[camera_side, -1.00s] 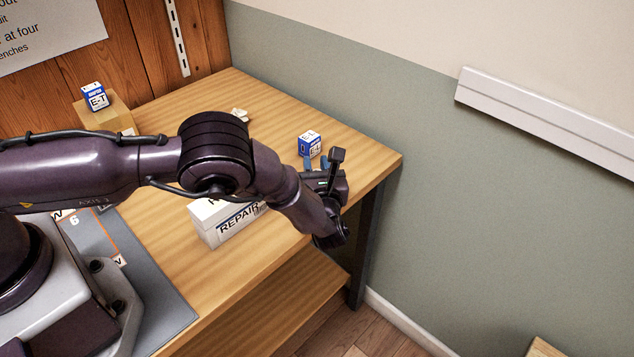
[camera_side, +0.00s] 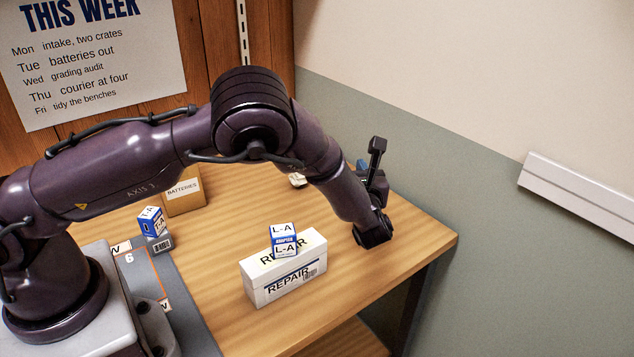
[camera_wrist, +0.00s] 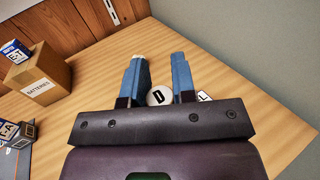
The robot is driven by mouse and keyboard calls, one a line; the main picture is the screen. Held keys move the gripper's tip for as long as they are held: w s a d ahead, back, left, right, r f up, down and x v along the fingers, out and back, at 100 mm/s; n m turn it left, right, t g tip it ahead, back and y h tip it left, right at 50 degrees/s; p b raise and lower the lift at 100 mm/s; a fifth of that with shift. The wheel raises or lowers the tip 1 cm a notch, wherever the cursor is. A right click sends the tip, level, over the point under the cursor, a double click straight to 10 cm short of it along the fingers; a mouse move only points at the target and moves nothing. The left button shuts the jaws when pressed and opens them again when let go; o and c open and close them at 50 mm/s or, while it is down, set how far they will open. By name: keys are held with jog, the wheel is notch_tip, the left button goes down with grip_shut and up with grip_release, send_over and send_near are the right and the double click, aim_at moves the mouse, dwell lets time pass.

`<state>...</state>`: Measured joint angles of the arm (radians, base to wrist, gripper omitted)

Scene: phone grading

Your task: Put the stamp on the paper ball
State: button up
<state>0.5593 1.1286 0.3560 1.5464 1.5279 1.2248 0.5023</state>
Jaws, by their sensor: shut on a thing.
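My gripper (camera_wrist: 158,75) has two blue fingers, shown in the wrist view. A white round piece with a black D, which I take for the stamp (camera_wrist: 158,96), shows between them, and they are shut on it. In the side view my gripper is over the right end of the bench, and its fingers are mostly hidden behind my wrist. A small crumpled white thing, which looks like the paper ball (camera_side: 297,180), lies on the bench left of my wrist, partly hidden by my arm.
A white REPAIR box (camera_side: 285,278) with an L-A box (camera_side: 284,241) on top stands at front. A T-A box (camera_side: 152,222) is beside the mat. The right front bench is clear.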

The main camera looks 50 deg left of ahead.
jog(key=s+a+r+g+y, duration=0.1)
jog(key=s+a+r, duration=0.3)
jog(key=a, duration=0.6)
jog(key=s+a+r+g, duration=0.15)
jog(key=s+a, duration=0.35)
jog(key=a, duration=0.5)
jog(key=t, duration=0.2)
send_over(298, 178)
jog(key=x, duration=0.4)
jog(key=shift+h, duration=0.3)
notch_tip(298, 178, down, 10)
jog(key=shift+s+d+r, duration=0.1)
jog(key=shift+d+r, duration=0.1)
jog(key=shift+a+f, duration=0.1)
jog(key=shift+f, duration=1.6)
jog(key=shift+f, duration=0.15)
jog(key=o, duration=0.9)
